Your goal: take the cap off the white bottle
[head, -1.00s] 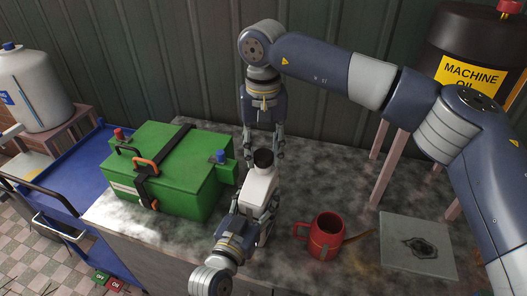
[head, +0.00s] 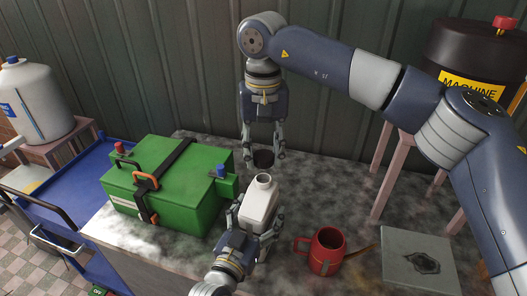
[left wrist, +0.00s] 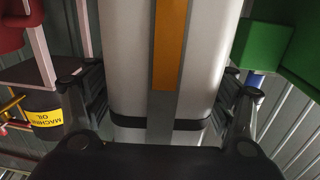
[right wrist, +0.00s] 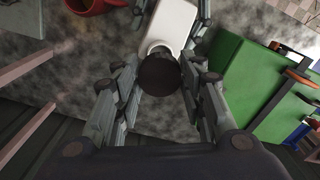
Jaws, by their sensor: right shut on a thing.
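The white bottle (head: 258,203) is tilted over the table, with its open neck (head: 264,179) bare. My left gripper (head: 259,218) is shut on its body. In the left wrist view the bottle (left wrist: 135,60) fills the space between the fingers and shows an orange stripe. My right gripper (head: 265,159) is shut on the dark cap (head: 263,158) and holds it above and apart from the neck. In the right wrist view the cap (right wrist: 159,75) sits between the fingers and partly covers the bottle neck behind it.
A green box (head: 160,180) with a black strap stands left of the bottle. A red mug (head: 327,252) and a grey plate (head: 420,262) lie to the right. A corrugated wall (head: 190,60) rises behind the table. Bare table (head: 325,190) shows right of the bottle.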

